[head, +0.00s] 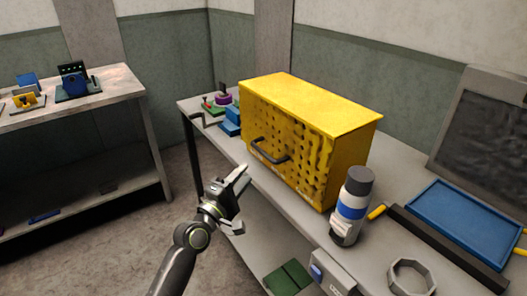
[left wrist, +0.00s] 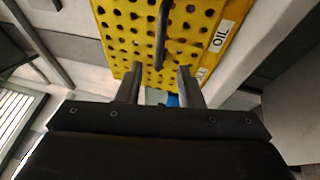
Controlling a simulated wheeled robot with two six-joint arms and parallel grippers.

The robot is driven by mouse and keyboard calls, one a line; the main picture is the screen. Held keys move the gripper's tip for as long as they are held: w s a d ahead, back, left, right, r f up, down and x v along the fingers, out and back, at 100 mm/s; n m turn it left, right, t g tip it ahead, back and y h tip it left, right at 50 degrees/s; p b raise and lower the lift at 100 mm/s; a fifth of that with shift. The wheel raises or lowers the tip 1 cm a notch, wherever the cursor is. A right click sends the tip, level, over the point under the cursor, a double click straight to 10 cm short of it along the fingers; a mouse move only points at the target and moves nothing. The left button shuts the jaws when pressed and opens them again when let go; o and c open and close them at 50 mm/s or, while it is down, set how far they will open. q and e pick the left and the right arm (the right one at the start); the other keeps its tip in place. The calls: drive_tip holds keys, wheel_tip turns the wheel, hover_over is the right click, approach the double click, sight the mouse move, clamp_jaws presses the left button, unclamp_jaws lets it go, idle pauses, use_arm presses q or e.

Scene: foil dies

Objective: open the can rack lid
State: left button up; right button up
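The can rack (head: 310,105) is a yellow box on the grey workbench, with a perforated front panel (head: 285,160) that looks closed. A dark bar handle (head: 270,153) sticks out from this panel. In the left wrist view the perforated panel (left wrist: 125,32) and the handle (left wrist: 161,35) show ahead, with a label reading OIL beside them. My left gripper (head: 238,190) is in front of the rack, below and left of the handle and apart from it. In the left wrist view its two fingers (left wrist: 158,88) are spread with nothing between them. My right gripper is not in view.
A bottle with a dark cap and blue band (head: 351,207) stands close to the rack's right front corner. A blue tray (head: 465,222), a dark bar (head: 447,248) and a grey ring (head: 411,276) lie farther right. Small blue parts (head: 230,122) sit at the rack's left.

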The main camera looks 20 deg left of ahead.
sight(263, 151)
use_arm(q)
drive_tip(key=x, duration=1)
drive_tip(key=shift+w+d, duration=0.1)
drive_tip(key=shift+w, duration=0.15)
clamp_jaws()
